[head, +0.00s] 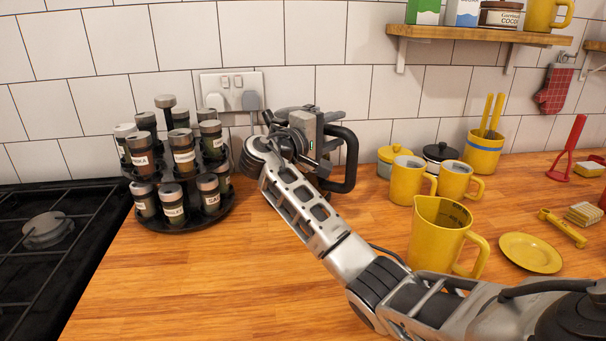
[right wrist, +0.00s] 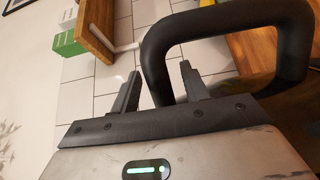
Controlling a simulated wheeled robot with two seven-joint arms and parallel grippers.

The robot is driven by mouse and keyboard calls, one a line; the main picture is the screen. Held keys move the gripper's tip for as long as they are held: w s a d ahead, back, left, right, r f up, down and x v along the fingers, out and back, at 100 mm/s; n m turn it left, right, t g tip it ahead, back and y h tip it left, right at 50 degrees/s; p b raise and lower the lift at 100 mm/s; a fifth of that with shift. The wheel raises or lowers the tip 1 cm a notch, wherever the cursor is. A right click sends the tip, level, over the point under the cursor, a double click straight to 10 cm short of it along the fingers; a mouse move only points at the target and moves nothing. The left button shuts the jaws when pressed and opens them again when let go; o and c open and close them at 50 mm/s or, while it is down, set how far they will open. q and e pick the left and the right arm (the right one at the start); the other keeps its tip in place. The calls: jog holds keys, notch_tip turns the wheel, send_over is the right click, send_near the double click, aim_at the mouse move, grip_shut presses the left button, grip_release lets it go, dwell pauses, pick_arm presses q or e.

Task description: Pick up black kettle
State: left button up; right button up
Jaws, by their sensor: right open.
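The black kettle shows mainly by its thick looped handle (head: 349,160), near the tiled wall at the back of the counter. Its body is mostly hidden behind my right gripper and wrist in the head view. My right gripper (head: 318,130) is at the kettle, left of the handle's outer bar. In the right wrist view the handle (right wrist: 208,22) fills the top. The two fingers of the gripper (right wrist: 160,72) stand apart, one on each side of one bar of the handle. Contact cannot be told. My left gripper is not in view.
A spice rack (head: 180,170) with several jars stands left of my right gripper, beside the black hob (head: 50,250). Yellow mugs (head: 406,182), a yellow jug (head: 437,235) and a yellow plate (head: 530,252) stand to the right. The wooden counter (head: 220,290) is clear in front.

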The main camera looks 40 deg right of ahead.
jog(key=shift+a, duration=0.1)
grip_shut()
dwell(1.2)
